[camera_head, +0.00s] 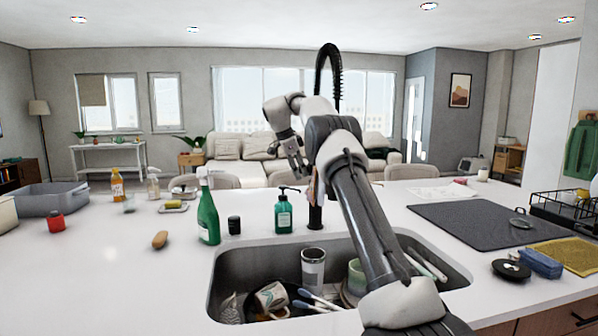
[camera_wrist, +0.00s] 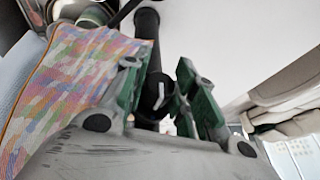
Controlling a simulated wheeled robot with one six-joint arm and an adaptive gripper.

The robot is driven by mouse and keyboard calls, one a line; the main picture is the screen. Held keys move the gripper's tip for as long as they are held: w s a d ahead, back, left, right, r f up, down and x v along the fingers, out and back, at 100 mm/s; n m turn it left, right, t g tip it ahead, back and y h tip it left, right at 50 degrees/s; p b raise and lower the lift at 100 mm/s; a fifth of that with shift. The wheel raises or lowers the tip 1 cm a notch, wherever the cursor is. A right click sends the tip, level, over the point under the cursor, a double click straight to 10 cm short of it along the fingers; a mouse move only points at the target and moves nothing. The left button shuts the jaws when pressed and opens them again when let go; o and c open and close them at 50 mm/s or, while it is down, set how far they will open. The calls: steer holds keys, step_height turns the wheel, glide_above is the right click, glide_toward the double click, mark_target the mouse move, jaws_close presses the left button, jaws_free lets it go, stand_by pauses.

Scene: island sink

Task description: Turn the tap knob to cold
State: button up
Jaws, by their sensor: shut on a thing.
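The black tap (camera_head: 316,216) stands behind the sink, its coiled hose arching up behind my arm. My gripper (camera_head: 302,170) is at the tap, left of its upright in the head view, and my arm hides part of the tap. In the wrist view, my gripper (camera_wrist: 160,92) has its green-padded fingers on both sides of the dark tap knob (camera_wrist: 154,98), shut on it. A small light mark or lever shows on the knob. The knob's exact angle is hard to tell, and it is hidden in the head view.
A patterned cloth (camera_wrist: 70,85) hangs close beside my gripper. The sink (camera_head: 232,270) holds cups and dishes. A green soap bottle (camera_head: 283,213) stands left of the tap, and a green spray bottle (camera_head: 208,215) farther left. A dark mat (camera_head: 470,228) lies right.

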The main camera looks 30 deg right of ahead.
steer(key=shift+d, duration=0.15)
stand_by(0.4)
steer(key=o, duration=1)
steer(key=shift+o, duration=0.2)
steer(key=shift+a+r, duration=0.25)
steer(key=shift+r, duration=0.2)
steer(key=a+r, duration=0.1)
steer(key=a, duration=1.1)
steer(key=shift+s+a+r, duration=0.35)
steer(key=shift+s+r, duration=0.05)
steer(key=shift+s, duration=0.05)
